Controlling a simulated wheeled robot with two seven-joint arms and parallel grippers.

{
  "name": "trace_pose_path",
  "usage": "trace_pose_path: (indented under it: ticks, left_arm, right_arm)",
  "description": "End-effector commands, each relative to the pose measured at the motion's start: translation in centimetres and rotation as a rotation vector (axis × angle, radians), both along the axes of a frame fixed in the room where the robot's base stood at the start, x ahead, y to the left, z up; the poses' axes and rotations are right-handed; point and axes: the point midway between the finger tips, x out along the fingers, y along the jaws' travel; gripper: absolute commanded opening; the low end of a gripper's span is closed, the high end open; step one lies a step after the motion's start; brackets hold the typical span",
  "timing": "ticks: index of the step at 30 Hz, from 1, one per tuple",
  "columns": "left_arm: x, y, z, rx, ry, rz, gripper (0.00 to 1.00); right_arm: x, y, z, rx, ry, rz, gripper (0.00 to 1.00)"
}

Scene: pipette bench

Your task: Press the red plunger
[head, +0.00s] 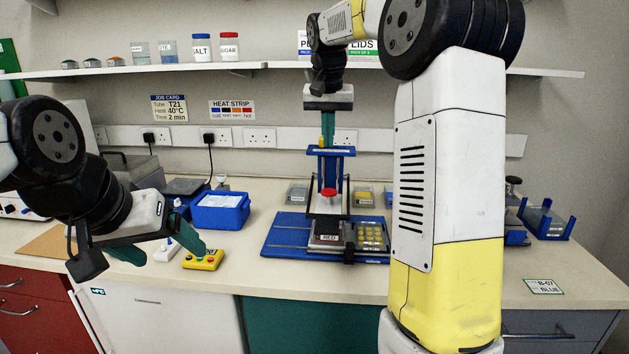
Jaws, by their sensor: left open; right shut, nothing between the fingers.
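The red plunger (329,193) sits in the middle of a blue-framed press (331,152) on a blue base plate (283,236). My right gripper (327,143) points straight down at the top of the press frame, above the plunger and apart from it. Its teal fingers are shut with nothing between them. Whether the fingertips touch the frame or are behind its top bar, I cannot tell. My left gripper (172,254) is open and empty at the front left of the bench, its fingers close to a yellow button box (203,260).
A blue bin (220,209) stands left of the press. A well plate with yellow wells (371,238) sits on the base plate. My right arm hides the bench right of it. A blue rack (546,222) stands far right. A shelf (180,69) runs above.

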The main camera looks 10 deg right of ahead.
Motion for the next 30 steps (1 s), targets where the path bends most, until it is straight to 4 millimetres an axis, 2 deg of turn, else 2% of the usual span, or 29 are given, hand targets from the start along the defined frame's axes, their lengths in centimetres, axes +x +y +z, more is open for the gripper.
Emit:
trace_pose_path:
  ticks: [5, 8, 21, 24, 30]
  left_arm:
    - [0.0, 0.0, 0.0, 0.0, 0.0, 0.0, 0.8]
    - [0.0, 0.0, 0.0, 0.0, 0.0, 0.0, 0.8]
    - [0.0, 0.0, 0.0, 0.0, 0.0, 0.0, 0.8]
    - [0.0, 0.0, 0.0, 0.0, 0.0, 0.0, 0.8]
    - [0.0, 0.0, 0.0, 0.0, 0.0, 0.0, 0.8]
  right_arm:
    - [0.2, -0.1, -0.8, 0.0, 0.001, 0.0, 0.0]
    - [0.5, -0.2, -2.2, 0.0, 0.003, 0.0, 0.0]
    - [2.7, -0.8, -10.9, 0.0, 0.003, 0.002, 0.0]
    - [2.7, -0.8, -12.2, 0.0, 0.002, 0.002, 0.0]
    - [2.7, -0.8, -13.5, 0.0, 0.0, 0.001, 0.0]
